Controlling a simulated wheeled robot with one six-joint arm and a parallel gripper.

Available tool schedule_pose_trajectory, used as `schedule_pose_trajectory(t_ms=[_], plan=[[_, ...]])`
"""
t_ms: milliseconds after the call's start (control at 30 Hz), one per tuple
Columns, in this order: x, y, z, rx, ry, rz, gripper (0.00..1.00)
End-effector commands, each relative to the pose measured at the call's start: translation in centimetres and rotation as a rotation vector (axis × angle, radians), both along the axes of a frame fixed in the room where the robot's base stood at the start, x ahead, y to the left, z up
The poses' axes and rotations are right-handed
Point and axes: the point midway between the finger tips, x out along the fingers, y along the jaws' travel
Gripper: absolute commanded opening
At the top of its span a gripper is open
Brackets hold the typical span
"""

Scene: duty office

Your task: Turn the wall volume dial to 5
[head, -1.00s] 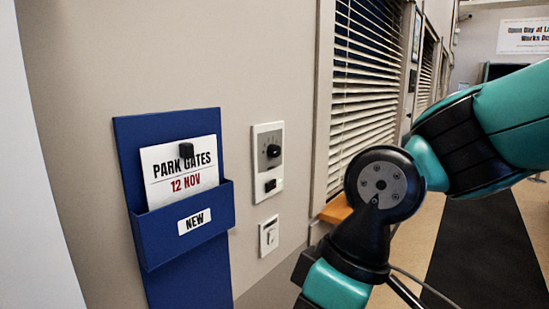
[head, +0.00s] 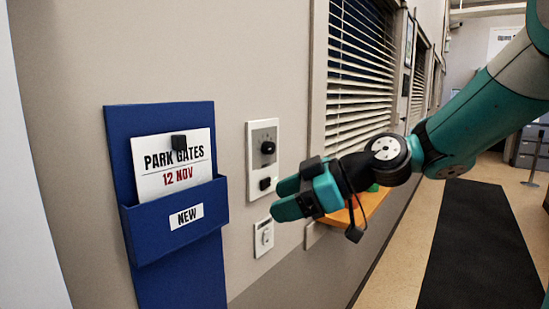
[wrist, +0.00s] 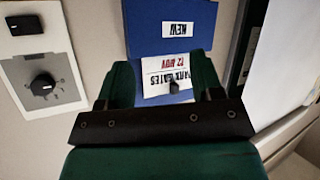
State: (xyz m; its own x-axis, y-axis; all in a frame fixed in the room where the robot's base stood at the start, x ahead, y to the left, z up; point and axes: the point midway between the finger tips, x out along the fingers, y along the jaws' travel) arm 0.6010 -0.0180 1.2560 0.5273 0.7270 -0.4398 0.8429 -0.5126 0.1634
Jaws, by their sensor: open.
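The volume dial (head: 268,147) is a black round knob on a pale wall plate (head: 252,165) with a grey face. The numbers around it are too small to read, so I cannot tell its setting. In the wrist view the dial (wrist: 43,84) lies at the left, outside my jaws, and the picture is upside down. My gripper (head: 278,199) has teal fingers and is open and empty. In the head view it appears below and slightly right of the dial, apart from it. In the wrist view, my gripper (wrist: 162,72) faces the blue holder.
A black switch (head: 264,184) sits on the same plate below the dial. A smaller white switch plate (head: 264,237) is below that. A blue wall holder (head: 175,225) with a card (head: 150,170) is at the left. A window with blinds (head: 358,85) and an orange ledge (head: 368,208) are right.

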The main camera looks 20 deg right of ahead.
Motion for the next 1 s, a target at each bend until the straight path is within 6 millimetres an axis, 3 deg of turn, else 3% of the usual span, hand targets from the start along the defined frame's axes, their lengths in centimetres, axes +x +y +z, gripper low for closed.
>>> schedule_pose_trajectory(t_ms=[33,200,300,367,567,1000], plan=[[2.0,-3.3,0.2,0.017,-0.126,-0.047,0.60],[4.9,-11.9,3.0,-0.005,-0.503,-0.175,0.60],[5.2,-14.7,4.0,-0.028,-0.613,-0.226,0.60],[5.3,-15.4,4.3,-0.037,-0.644,-0.240,0.60],[7.0,-14.4,4.9,-0.038,-0.658,-0.239,0.60],[15.3,-8.8,5.0,-0.040,-0.655,-0.237,0.60]])
